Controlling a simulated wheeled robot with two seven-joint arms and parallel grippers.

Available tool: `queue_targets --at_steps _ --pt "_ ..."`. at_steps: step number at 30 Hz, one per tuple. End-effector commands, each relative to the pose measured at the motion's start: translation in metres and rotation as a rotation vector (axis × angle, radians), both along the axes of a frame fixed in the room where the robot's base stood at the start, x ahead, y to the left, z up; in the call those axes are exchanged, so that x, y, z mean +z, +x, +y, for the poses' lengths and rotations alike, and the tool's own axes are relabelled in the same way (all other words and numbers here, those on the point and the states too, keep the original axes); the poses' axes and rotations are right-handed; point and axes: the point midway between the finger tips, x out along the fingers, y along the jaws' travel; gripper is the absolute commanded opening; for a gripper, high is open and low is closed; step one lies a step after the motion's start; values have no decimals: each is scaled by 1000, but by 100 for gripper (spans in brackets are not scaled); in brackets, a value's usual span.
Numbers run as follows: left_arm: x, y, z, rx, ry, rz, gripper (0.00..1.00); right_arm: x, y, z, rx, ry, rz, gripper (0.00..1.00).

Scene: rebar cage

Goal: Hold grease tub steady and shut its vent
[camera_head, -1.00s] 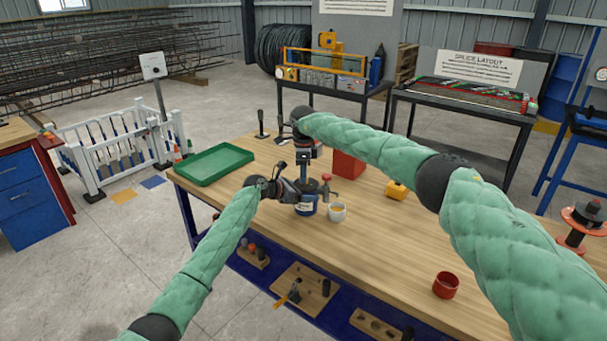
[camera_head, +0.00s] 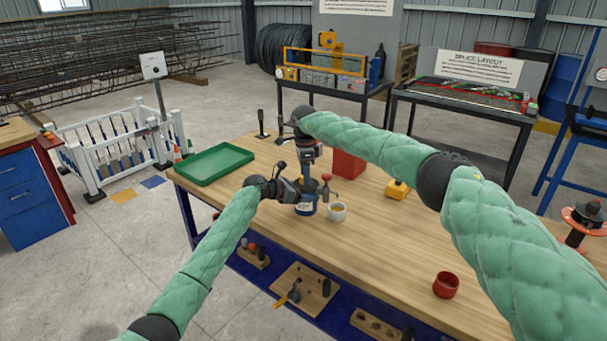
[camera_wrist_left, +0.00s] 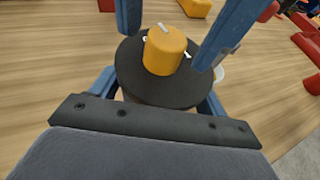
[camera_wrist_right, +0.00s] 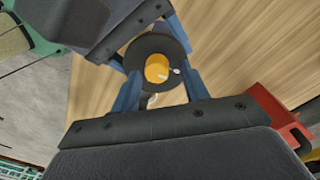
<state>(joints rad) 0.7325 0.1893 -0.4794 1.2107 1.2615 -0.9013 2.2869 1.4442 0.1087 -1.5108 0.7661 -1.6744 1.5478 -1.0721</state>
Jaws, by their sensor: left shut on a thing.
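The grease tub (camera_head: 306,208) is blue with a pale label and stands upright on the wooden bench. Its round black lid (camera_wrist_left: 160,90) carries a yellow vent knob (camera_wrist_left: 165,52) with small white marks; the knob also shows in the right wrist view (camera_wrist_right: 157,69). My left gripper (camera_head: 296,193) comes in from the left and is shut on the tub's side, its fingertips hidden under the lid. My right gripper (camera_wrist_right: 162,85) points down from above. Its blue fingers stand apart on either side of the knob, with gaps visible between them and it.
A red box (camera_head: 348,165), yellow block (camera_head: 397,190), green tray (camera_head: 214,163) and red cup (camera_head: 446,285) are farther off. The bench front is mostly clear.

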Motion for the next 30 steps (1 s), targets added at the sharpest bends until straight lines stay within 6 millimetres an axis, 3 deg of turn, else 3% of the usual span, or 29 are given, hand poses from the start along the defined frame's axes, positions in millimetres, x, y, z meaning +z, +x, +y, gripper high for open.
queue_targets --at_steps 8,13,30 --pt "0 0 0 1 0 0 29 0 -2 3 4 2 2 48" --pt "0 0 0 1 0 0 29 10 -1 4 5 2 1 48" --pt "0 0 -1 0 0 1 29 105 4 4 4 1 1 48"
